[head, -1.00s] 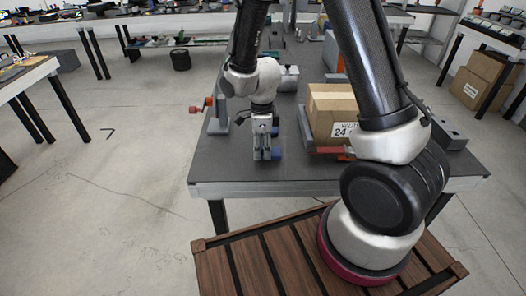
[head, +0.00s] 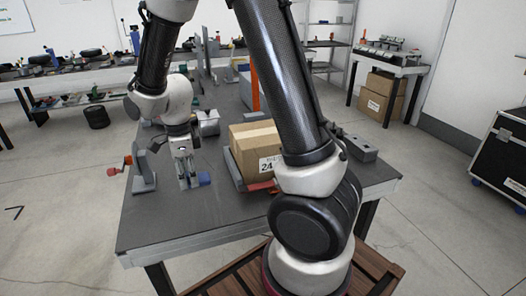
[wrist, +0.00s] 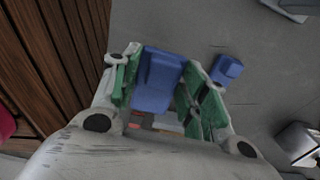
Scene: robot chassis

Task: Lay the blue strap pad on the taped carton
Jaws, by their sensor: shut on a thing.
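My gripper (head: 188,180) is low over the grey table, to the left of the carton, pointing down. In the wrist view my gripper (wrist: 160,85) is shut, and its green-padded fingers stand either side of the blue strap pad (wrist: 157,78). The pad is mostly hidden by the fingers in the head view; I cannot tell whether it still touches the table. The taped carton (head: 247,137) is brown, with pale tape on top and a white label on its side.
A small blue block (head: 205,179) lies just right of my fingers and also shows in the wrist view (wrist: 228,69). A grey stand with a red handle (head: 142,170) is at left. A grey box (head: 361,147) sits right of the carton. The table front (head: 160,222) is clear.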

